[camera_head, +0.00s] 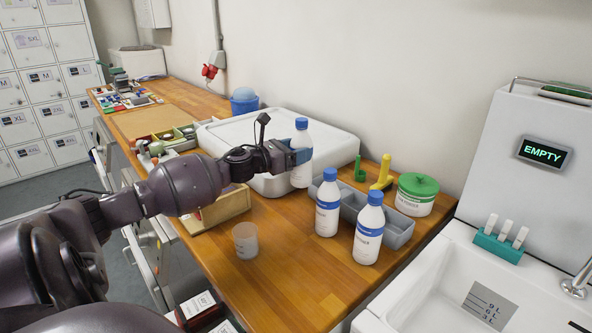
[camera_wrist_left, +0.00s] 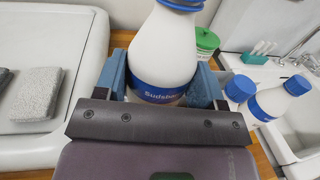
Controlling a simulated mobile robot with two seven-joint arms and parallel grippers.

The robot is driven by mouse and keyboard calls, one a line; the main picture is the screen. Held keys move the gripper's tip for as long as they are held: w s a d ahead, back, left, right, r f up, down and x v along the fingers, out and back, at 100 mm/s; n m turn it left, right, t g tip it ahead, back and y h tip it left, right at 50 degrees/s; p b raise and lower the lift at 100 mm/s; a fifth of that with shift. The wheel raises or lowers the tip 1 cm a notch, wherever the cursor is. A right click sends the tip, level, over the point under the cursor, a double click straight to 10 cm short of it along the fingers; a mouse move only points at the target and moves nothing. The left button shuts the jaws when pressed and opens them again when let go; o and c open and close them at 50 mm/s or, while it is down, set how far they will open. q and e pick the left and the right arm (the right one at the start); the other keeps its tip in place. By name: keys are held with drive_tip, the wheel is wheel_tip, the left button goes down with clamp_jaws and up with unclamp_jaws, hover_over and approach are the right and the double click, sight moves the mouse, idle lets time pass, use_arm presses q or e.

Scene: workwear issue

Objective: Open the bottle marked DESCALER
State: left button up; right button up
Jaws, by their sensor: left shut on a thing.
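My left gripper (camera_head: 296,156) is shut on a white bottle (camera_head: 301,172) with a blue cap, upright beside the white box. In the left wrist view the label of this held bottle (camera_wrist_left: 168,50) begins "Suds"; the rest is hidden. Its cap is on. Two similar white bottles with blue caps stand on the bench, a middle one (camera_head: 327,212) and a nearer one (camera_head: 368,238). Both are capped, and their labels are too small to read. No label that I can read says DESCALER. My right gripper is not in view.
A grey divided tray (camera_head: 400,232) stands behind the two bottles, near a green-lidded tub (camera_head: 416,190) and a yellow object (camera_head: 383,173). A clear cup (camera_head: 245,240) stands on the bare front of the bench. A white sink unit (camera_head: 425,290) is at the right.

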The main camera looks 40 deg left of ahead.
sight(297, 120)
use_arm(q)
wheel_tip(297, 120, up, 10)
drive_tip(key=shift+r+p, duration=0.2)
drive_tip(key=shift+p, duration=0.1)
drive_tip(key=o, duration=0.5)
drive_tip(key=c, duration=0.6)
drive_tip(key=shift+c, duration=0.2)
